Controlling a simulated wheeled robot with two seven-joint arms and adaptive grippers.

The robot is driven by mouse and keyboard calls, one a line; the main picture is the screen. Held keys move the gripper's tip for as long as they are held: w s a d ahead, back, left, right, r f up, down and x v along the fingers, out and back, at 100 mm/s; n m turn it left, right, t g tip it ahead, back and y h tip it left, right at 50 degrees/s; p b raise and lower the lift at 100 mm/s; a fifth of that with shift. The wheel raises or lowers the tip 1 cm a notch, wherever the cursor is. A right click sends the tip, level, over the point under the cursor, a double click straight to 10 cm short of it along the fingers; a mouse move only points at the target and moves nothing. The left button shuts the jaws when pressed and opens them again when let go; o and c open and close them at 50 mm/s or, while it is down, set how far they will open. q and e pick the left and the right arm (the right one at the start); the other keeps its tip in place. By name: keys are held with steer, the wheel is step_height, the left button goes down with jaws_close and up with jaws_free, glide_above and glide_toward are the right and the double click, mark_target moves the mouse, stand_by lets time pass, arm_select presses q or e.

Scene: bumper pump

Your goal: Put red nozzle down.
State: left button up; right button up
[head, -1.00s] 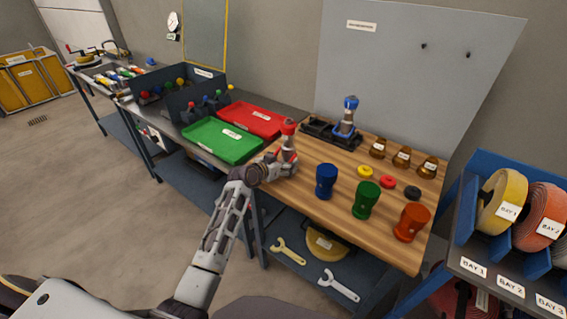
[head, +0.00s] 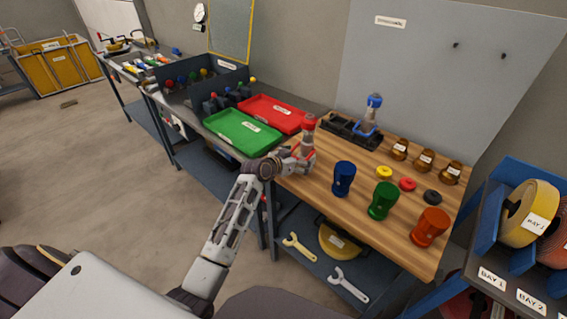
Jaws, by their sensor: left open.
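The red nozzle (head: 309,126), with a red top and a grey-brown body, is upright at the left end of the wooden bench top (head: 325,208). My left gripper (head: 303,157) is open at the nozzle's lower part, with its fingers beside the body. The fingers partly hide the nozzle's base, so contact with the wood is hard to see. A similar blue nozzle (head: 373,112) stands in a black rack (head: 340,128) behind and to the right. My right gripper is out of view.
A blue cup-shaped piece (head: 343,178), a green one (head: 382,201) and an orange one (head: 430,227) stand along the bench front. Small discs and brown pieces sit behind them. A green tray (head: 243,133) and red tray (head: 273,113) lie left of the nozzle.

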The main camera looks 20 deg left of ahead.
arm_select(q)
steer(key=v, duration=0.2)
steer(key=shift+s+a, duration=0.15)
steer(key=shift+s, duration=0.15)
steer(key=v, duration=0.5)
steer(key=shift+v, duration=1.15)
